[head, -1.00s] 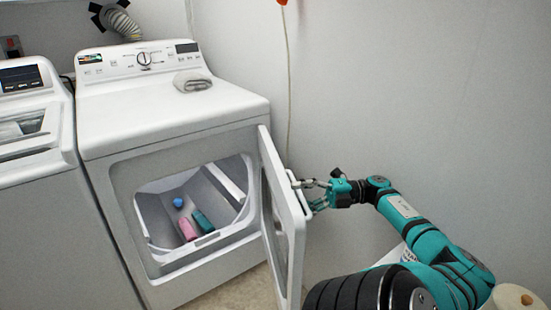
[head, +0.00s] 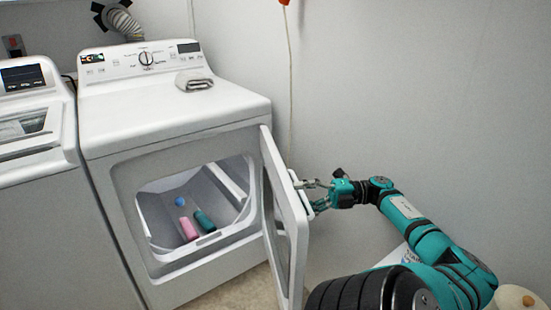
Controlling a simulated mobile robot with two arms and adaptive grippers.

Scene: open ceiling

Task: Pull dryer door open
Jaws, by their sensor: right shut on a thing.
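The white dryer (head: 175,115) stands in the middle left of the head view. Its door (head: 287,225) is swung wide open, hinged on the right side of the opening, and stands out toward me. My right gripper (head: 314,194) is shut on the white handle at the door's outer edge face. The drum (head: 155,222) is in plain view and holds a blue ball-like thing (head: 180,201), a pink item (head: 188,229) and a teal item (head: 205,221). My left gripper is not in view.
A white washer (head: 35,130) stands close on the dryer's left. A bare wall (head: 430,90) is behind my right arm. A round beige thing (head: 517,299) shows at the bottom right corner.

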